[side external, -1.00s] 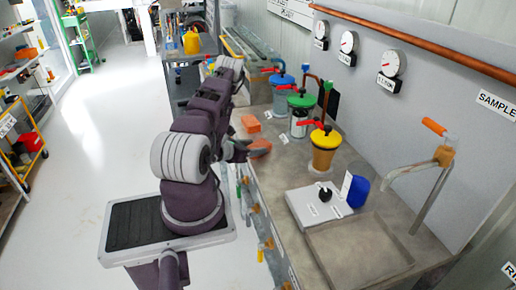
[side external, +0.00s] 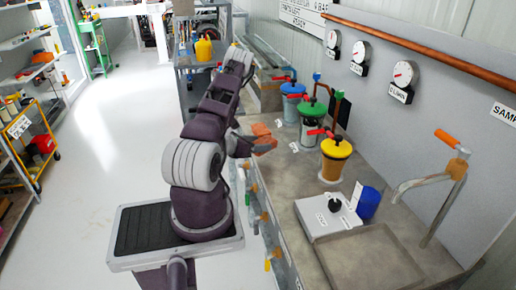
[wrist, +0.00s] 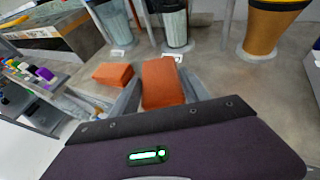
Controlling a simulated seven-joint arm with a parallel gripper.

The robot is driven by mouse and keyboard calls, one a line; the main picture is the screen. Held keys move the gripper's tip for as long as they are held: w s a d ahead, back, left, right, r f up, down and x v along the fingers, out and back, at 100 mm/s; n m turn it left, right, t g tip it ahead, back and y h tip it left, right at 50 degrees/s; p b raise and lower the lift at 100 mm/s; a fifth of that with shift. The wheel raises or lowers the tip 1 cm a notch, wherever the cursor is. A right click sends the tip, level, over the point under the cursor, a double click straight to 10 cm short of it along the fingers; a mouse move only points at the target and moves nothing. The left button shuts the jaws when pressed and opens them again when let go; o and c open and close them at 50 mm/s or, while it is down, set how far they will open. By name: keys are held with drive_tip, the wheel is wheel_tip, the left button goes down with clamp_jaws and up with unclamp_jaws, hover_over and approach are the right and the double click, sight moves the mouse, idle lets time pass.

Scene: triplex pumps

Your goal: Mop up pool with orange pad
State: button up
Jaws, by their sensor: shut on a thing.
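Two orange pads are on the grey bench. The nearer orange pad (wrist: 162,82) is between the fingers of my gripper (wrist: 160,92), which is shut on it. In the side view this held pad (side external: 264,146) is at the tip of my gripper (side external: 252,143), partly hidden by the fingers. Whether it touches the bench is unclear. The other orange pad (wrist: 112,75) lies just to its left in the wrist view, and behind it in the side view (side external: 260,129). I cannot make out a pool on the bench (wrist: 215,75).
Pumps with blue (side external: 293,88), green (side external: 313,109) and yellow (side external: 337,147) tops stand along the bench. A white control box (side external: 328,212), blue knob (side external: 369,203) and shallow tray (side external: 370,262) are at the near end. A tap pipe (side external: 440,190) rises at right.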

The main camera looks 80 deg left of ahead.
drive_tip(key=shift+r, duration=1.6)
drive_tip(key=shift+w+r, duration=0.1)
drive_tip(key=w+d+r+m+t+h, duration=0.2)
drive_tip(key=w+d+r+m+h, duration=0.55)
drive_tip(key=w+d+r, duration=0.45)
drive_tip(key=w+d+f+m+g+h, duration=0.1)
drive_tip(key=d+m+h, duration=0.3)
drive_tip(key=d, duration=0.8)
drive_tip(key=w+d+f+m+g+h, duration=0.2)
drive_tip(key=w+d+m+g+h, duration=0.2)
drive_tip(key=d, duration=0.9)
drive_tip(key=shift+m+h, duration=0.35)
drive_tip(key=shift+h, duration=0.6)
drive_tip(key=shift+s+g, duration=0.1)
drive_tip(key=shift+g, duration=0.2)
